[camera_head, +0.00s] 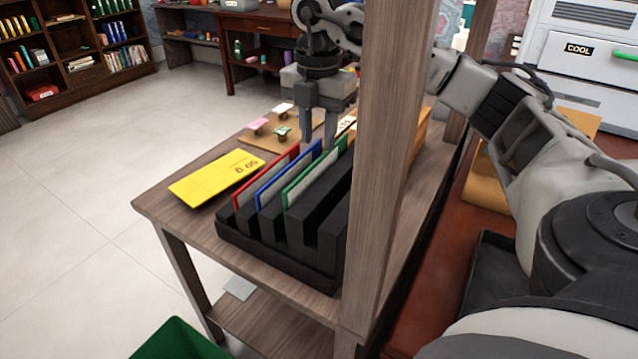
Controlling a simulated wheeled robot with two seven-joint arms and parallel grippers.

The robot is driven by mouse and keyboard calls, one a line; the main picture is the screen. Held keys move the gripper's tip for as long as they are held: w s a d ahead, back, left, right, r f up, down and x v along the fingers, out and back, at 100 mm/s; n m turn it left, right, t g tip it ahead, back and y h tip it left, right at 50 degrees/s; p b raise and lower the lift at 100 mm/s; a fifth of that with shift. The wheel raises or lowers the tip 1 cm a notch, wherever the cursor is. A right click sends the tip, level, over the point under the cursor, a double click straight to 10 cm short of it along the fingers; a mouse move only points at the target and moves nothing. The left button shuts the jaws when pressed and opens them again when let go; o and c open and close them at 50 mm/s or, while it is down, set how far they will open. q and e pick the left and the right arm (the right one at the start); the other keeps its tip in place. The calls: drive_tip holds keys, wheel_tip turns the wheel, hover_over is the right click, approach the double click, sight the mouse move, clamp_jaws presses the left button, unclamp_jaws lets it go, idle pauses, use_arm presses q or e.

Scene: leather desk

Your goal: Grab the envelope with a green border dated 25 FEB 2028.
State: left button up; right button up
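An envelope with a green border (314,173) stands upright in a slot of the black rack (275,258) on the wooden table. No date on it can be read from here. A blue-bordered envelope (288,176) and a red-bordered envelope (265,178) stand in the slots to its left. My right gripper (318,140) points down at the far end of the rack, close to the far ends of the blue and green envelopes. Its two fingers are apart with a gap between them. Whether they touch an envelope cannot be told. My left gripper is not in view.
A yellow card (215,178) lies on the table (160,203) left of the rack. A board (262,140) with small stamps lies behind. A wooden post (385,170) stands right of the rack, in front of my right arm. A green bin (178,342) is below.

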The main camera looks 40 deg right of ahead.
sight(319, 158)
wheel_tip(319, 158, down, 5)
drive_tip(key=shift+s+r, duration=0.1)
drive_tip(key=shift+r, duration=0.05)
clamp_jaws()
drive_tip(key=shift+r, duration=0.1)
